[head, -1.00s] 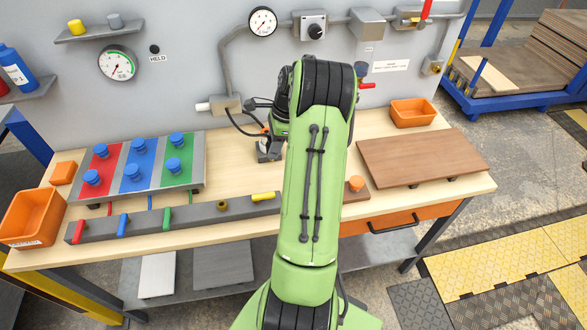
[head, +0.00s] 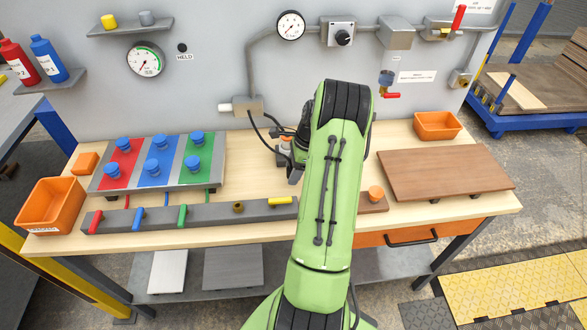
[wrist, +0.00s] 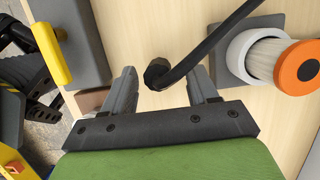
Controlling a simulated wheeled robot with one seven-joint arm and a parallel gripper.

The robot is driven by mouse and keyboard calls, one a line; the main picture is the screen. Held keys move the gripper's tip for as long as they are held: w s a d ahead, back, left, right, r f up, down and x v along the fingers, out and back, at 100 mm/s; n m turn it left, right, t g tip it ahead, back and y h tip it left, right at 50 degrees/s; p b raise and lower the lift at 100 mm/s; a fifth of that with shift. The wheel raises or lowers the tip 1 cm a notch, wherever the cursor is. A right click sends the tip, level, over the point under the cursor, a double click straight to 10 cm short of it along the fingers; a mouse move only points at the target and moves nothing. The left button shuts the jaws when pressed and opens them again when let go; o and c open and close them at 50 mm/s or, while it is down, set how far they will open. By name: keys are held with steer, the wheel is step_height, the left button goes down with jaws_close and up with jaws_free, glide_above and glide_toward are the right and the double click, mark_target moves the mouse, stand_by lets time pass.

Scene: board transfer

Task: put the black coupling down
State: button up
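The black coupling (wrist: 157,73) is a dark nut-like end on a black hose (wrist: 210,42) in the wrist view. It sits between the two fingers of my gripper (wrist: 162,88), with a gap showing on both sides. The fingers are spread and not closed on it. Whether the coupling touches the table top (wrist: 150,25) is hard to tell. In the head view my gripper is over the bench behind my green arm, which hides part of it, and the coupling cannot be made out there.
A white cylinder with an orange top (wrist: 299,68) stands right of the coupling in the wrist view. A yellow lever (wrist: 50,52) lies on the grey block at left. In the head view are a coloured valve panel (head: 158,163), a brown board (head: 445,172) and orange bins (head: 50,206).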

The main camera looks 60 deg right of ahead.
steer(key=p+v, duration=0.2)
steer(key=v, duration=1)
steer(key=w+a+r+n+h, duration=0.1)
steer(key=w+a+r+n, duration=0.1)
steer(key=a+r+n, duration=0.35)
steer(key=w+a+r+n+h, duration=0.1)
steer(key=a+r+n, duration=0.2)
steer(key=a, duration=0.6)
steer(key=w+a+r+n, duration=0.2)
steer(key=a+r+n, duration=0.2)
steer(key=a, duration=0.3)
steer(key=s+a+r+n+t, duration=0.1)
steer(key=s+a+n+t, duration=0.2)
steer(key=s+a+n, duration=1.1)
steer(key=shift+a+r+n, duration=0.4)
steer(key=shift+a+n, duration=0.25)
steer(key=shift+a, duration=0.6)
steer(key=shift+s, duration=0.1)
